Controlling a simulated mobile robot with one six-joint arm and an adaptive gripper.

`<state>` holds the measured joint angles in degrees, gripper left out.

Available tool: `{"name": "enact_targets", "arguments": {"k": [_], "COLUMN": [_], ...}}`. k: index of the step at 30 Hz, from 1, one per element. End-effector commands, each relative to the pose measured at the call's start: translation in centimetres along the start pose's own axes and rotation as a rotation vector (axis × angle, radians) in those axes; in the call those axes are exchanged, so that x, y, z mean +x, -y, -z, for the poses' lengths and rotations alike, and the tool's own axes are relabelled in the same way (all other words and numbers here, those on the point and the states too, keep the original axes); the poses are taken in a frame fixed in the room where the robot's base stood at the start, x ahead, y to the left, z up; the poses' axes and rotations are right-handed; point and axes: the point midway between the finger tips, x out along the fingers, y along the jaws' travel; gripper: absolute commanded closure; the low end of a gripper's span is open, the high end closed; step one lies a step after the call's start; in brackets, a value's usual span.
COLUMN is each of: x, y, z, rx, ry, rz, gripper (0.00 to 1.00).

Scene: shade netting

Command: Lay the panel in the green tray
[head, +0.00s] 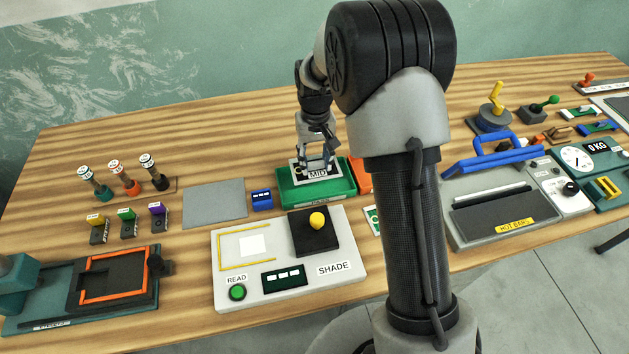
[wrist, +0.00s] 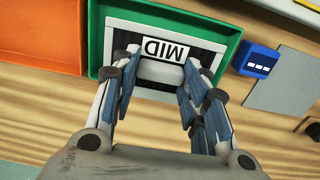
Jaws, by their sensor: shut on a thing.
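The panel (head: 300,170) is dark with a pale border and a white label reading MID. It also shows in the wrist view (wrist: 122,37), inside the outline of the green tray (head: 325,199). The tray's green rim (wrist: 96,40) surrounds the panel on the sides I can see. My gripper (head: 316,160) points down over the tray and is shut on the panel, with its fingers at either side of a pale grip block beside the label. The fingers hide the panel's near part. I cannot tell whether the panel touches the tray floor.
An orange tray (wrist: 40,38) adjoins the green one. A small blue counter block (head: 262,200) and a grey plate (head: 214,203) lie to the left in the head view. The SHADE reader (head: 335,285) stands in front. My arm hides part of the table.

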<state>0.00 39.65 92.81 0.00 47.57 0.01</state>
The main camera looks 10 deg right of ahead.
Motion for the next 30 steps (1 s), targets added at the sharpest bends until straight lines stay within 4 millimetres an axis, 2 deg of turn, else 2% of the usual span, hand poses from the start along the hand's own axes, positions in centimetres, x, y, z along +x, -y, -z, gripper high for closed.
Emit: {"name": "enact_targets", "arguments": {"k": [1,3,11,17,29,30], "x": [1.3,2.3,4.1,7.2,7.7,7.7], "y": [0.0,0.0,0.0,0.0,0.0,0.0], "z": [-0.1,0.0,0.0,0.0,0.0,0.0], "rx": [0.000,0.000,0.000,0.000,0.000,0.000], "ry": [0.003,0.001,0.000,0.001,-0.001,-0.001], "rz": [0.000,0.000,0.000,0.000,0.000,0.000], "gripper": [0.82,0.82,0.82,0.82,0.82,0.58]}}
